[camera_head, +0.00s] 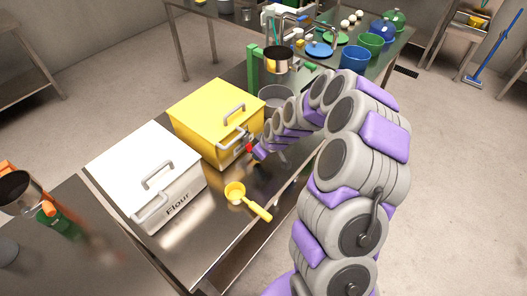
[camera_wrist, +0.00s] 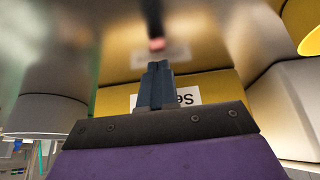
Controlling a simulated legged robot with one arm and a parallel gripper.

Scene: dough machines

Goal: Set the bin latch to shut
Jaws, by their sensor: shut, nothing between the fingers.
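The yellow bin (camera_head: 205,108) stands on the metal table, its lid down and grey handles on its top and front. A small red part (camera_head: 249,148), which looks like the bin latch, shows at the bin's front, low and to the right. My gripper (camera_head: 256,152) is right beside this red part; whether they touch I cannot tell. In the wrist view my gripper (camera_wrist: 156,68) is shut and empty, pointing along the yellow bin front (camera_wrist: 215,86) with its partly hidden white label (camera_wrist: 183,97). The latch's setting is not clear.
A white flour bin (camera_head: 145,165) stands left of the yellow bin. A yellow scoop (camera_head: 236,192) lies on the metal table (camera_head: 205,230) in front. A green-framed machine (camera_head: 254,70) and a grey pot (camera_head: 276,97) stand behind. The table's front right edge runs under my arm.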

